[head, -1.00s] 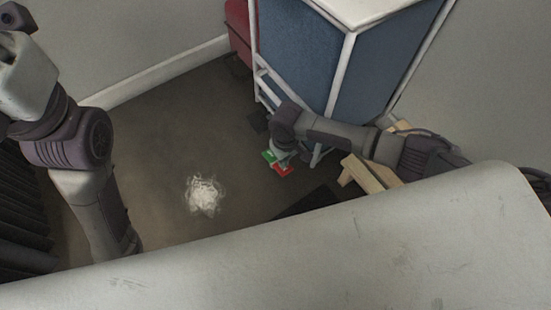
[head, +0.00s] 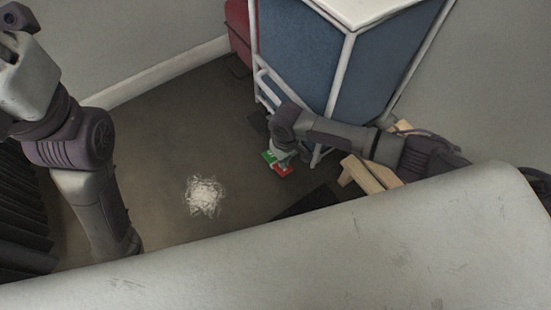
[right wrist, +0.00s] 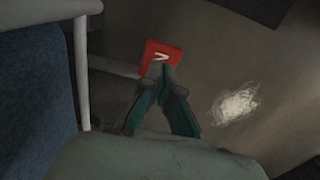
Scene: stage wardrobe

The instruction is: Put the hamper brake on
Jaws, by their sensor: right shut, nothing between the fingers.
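The hamper (head: 302,55) has blue fabric sides and a white frame, and stands at the top right of the head view. In the right wrist view the red pedal (right wrist: 165,51) shows a white mark. The shut, empty fingertips (right wrist: 163,70) overlap its lower edge in that view; I cannot tell whether they touch it. The green pedal is not clear there. My left gripper is out of view.
A heap of white strands (head: 204,196) lies on the open brown floor. A wooden stool-like piece (head: 368,174) stands right of the pedals, near my right arm. A red object (head: 238,33) is behind the hamper. A pale grey surface (head: 330,250) fills the foreground.

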